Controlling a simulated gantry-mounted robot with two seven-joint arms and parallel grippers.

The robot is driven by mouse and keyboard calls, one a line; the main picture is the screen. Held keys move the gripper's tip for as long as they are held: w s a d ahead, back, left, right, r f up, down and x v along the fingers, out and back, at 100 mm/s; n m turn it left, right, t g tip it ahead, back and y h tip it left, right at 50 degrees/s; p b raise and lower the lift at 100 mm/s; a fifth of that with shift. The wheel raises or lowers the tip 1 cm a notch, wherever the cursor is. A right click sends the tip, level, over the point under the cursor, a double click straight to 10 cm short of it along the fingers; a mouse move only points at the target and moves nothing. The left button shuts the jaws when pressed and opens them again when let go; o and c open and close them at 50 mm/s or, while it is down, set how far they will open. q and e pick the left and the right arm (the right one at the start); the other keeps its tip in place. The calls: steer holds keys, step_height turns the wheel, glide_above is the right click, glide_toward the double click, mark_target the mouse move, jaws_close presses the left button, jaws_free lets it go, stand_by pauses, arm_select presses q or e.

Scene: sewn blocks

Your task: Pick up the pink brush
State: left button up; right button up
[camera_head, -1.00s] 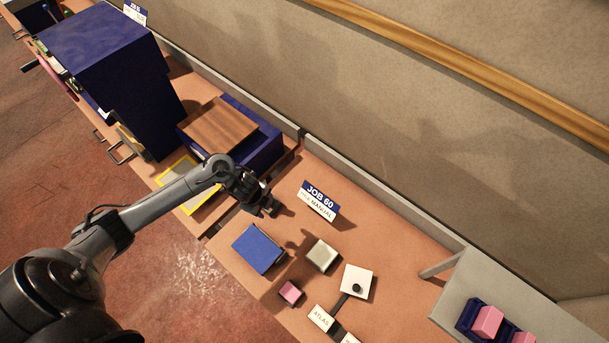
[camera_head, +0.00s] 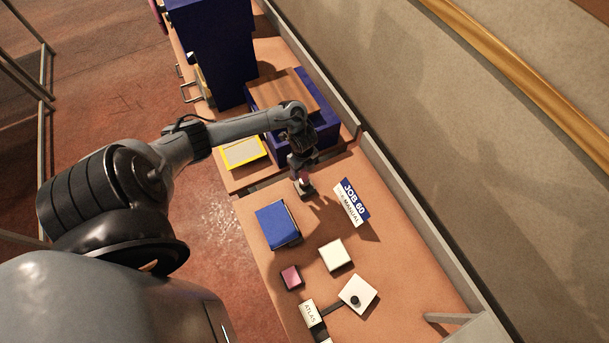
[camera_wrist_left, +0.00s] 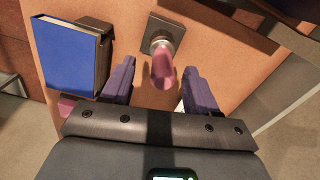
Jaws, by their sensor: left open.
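The pink brush (camera_wrist_left: 162,68) shows in the left wrist view as a rounded pink handle, upright in a grey square base (camera_wrist_left: 163,32). My left gripper (camera_wrist_left: 159,74) is open, with one dark blue finger on each side of the handle. I see a gap on both sides, so the fingers are not closed on it. In the head view my left gripper (camera_head: 302,162) hangs over the table above the small base (camera_head: 304,188). The brush is mostly hidden there by the gripper. My right gripper is not in view.
A blue book (camera_head: 277,225) lies close to the brush, and a "JOB 60" sign (camera_head: 351,203) stands on its other side. A pink block (camera_head: 291,277), a pale block (camera_head: 335,255) and a white square piece (camera_head: 358,294) lie nearer. A wood-topped blue box (camera_head: 283,93) is behind.

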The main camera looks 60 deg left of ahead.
mark_target(304, 178)
arm_select(q)
steer(key=f, duration=0.3)
steer(key=shift+w+d+f, duration=0.2)
steer(key=shift+f, duration=0.55)
jaws_close()
steer(key=shift+r, duration=0.2)
